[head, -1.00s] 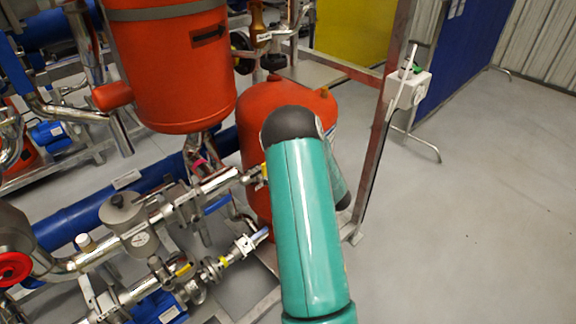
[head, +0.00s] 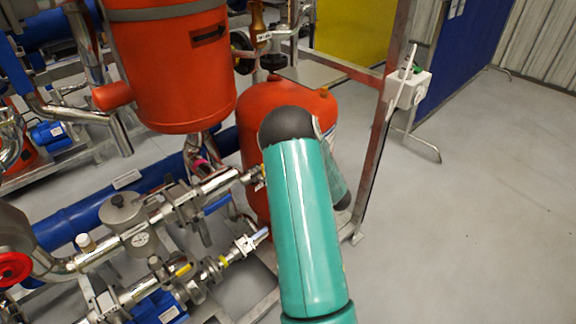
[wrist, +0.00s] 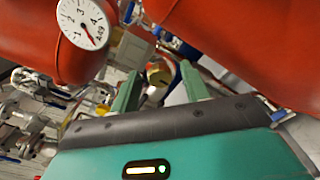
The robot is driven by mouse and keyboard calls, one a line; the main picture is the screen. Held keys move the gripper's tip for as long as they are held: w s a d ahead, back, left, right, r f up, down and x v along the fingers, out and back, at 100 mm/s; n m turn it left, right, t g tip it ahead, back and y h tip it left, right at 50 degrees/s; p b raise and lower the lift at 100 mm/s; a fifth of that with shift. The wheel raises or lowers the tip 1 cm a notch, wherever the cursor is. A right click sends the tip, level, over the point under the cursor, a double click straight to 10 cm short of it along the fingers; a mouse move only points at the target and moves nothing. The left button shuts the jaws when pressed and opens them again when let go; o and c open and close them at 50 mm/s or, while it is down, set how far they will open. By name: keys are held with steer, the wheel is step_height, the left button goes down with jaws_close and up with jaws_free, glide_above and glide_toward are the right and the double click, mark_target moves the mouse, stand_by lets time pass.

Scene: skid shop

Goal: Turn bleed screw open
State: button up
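My gripper (wrist: 160,68) shows in the wrist view with its two green fingers apart and nothing held between them. A small yellow-and-red fitting (wrist: 158,74) appears beyond the gap between the fingers, apart from them. I cannot make out the bleed screw for certain in either view. In the head view my teal arm reaches up in front of the lower orange-red tank (head: 262,105), and my gripper is hidden there behind the arm.
A round pressure gauge (wrist: 83,22) sits at the upper left in the wrist view, against an orange-red vessel. Pipes with valves (head: 130,235) fill the left in the head view. A brown frame post (head: 380,150) stands right of the tank. The grey floor (head: 465,220) at right is clear.

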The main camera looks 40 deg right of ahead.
steer(key=shift+s, duration=0.1)
steer(key=s, duration=1.3)
steer(key=shift+s+d, duration=0.3)
steer(key=shift+d, duration=0.15)
steer(key=w+a+r+m+g+h, duration=0.25)
steer(key=w+r+m+h, duration=0.25)
steer(key=w+r+m, duration=0.45)
steer(key=a+r+m+g, duration=0.4)
steer(key=a+r+m, duration=0.55)
steer(key=a, duration=0.35)
steer(key=s+a+r+m+g+y, duration=0.1)
steer(key=s+a+m+g+y, duration=0.1)
steer(key=s+a, duration=0.7)
steer(key=s+a+r+m+g+y, duration=0.1)
steer(key=s+a+m+g, duration=0.3)
steer(key=s+a, duration=0.6)
steer(key=a+m, duration=0.2)
steer(key=a, duration=0.1)
steer(key=shift+s+r+y, duration=0.15)
steer(key=shift+r+y, duration=0.15)
steer(key=shift+y, duration=0.1)
